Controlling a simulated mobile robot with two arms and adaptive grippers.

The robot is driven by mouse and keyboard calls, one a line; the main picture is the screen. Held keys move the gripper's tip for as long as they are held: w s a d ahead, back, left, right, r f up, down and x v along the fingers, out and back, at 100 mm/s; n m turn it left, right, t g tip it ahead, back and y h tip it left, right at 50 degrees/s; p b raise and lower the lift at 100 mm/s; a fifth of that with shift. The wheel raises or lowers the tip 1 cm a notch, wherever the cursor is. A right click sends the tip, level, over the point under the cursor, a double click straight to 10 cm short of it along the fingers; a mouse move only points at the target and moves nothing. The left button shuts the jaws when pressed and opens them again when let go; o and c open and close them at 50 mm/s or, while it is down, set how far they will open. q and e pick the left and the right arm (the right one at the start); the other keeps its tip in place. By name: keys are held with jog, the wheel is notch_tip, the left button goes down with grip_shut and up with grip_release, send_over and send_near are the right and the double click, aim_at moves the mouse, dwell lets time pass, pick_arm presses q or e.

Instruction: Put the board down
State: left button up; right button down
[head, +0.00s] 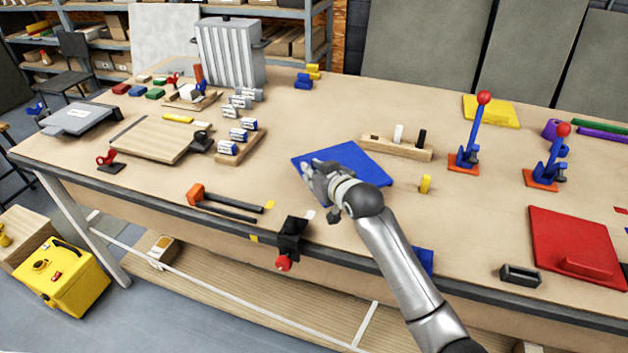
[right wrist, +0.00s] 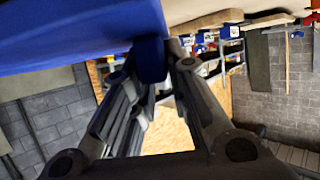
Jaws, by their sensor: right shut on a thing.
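A flat blue board (head: 358,160) is at the middle of the workbench in the head view, level or nearly so. My right gripper (head: 316,178) is at its left front part and covers some of it. In the right wrist view the board (right wrist: 70,35) fills the upper left. There the fingers of my right gripper (right wrist: 156,62) are closed on a blue grip part (right wrist: 150,60) of the board. I cannot tell whether the board touches the bench top. My left gripper is not in view.
A black vise (head: 291,238) with a red knob is at the front edge. A red board (head: 575,245) lies far right. Bare bench (head: 480,215) shows between.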

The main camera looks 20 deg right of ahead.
jog(key=shift+w+d+f, duration=0.1)
jog(key=shift+w+f, duration=0.25)
jog(key=shift+w, duration=0.05)
jog(key=shift+f+p, duration=0.65)
jog(key=shift+f, duration=1)
jog(key=c, duration=1.8)
grip_release()
jog(key=shift+f, duration=0.25)
jog(key=shift+c, duration=0.2)
jog(key=o, duration=0.4)
